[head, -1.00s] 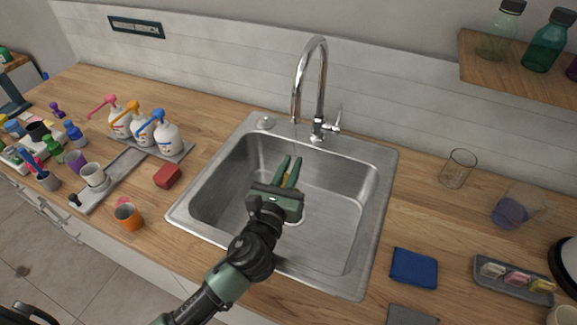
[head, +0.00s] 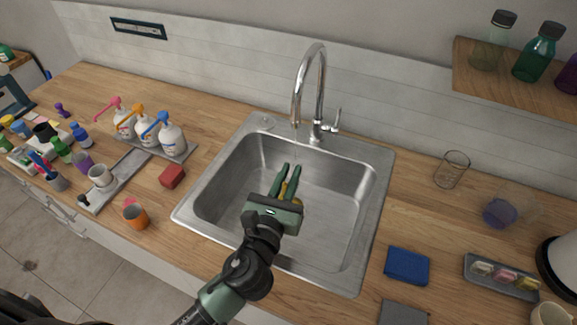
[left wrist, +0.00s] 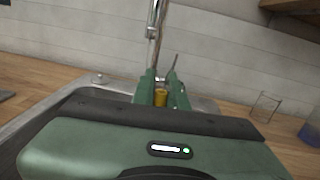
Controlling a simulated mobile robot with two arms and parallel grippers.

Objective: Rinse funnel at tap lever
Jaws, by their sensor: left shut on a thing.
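A yellow-orange piece, likely the funnel (head: 284,189), shows between the green fingers of my left gripper (head: 286,177). The gripper is shut on it over the sink basin; the fingers hide most of its shape. The piece also shows in the left wrist view (left wrist: 160,97), below the tap spout. The chrome tap (head: 319,90) arches over the back of the sink, its spout end above the fingertips. A faint thin line hangs below the spout; I cannot tell surely whether it is water. The tap lever (head: 334,124) stands on the tap's right side. My right gripper is not in view.
The steel sink (head: 365,225) is set in a wooden counter. Left are pump bottles (head: 172,137), a red block (head: 172,176) and an orange cup (head: 136,217). Right are a glass beaker (head: 452,170), a blue cloth (head: 408,266) and a grey tray (head: 470,274).

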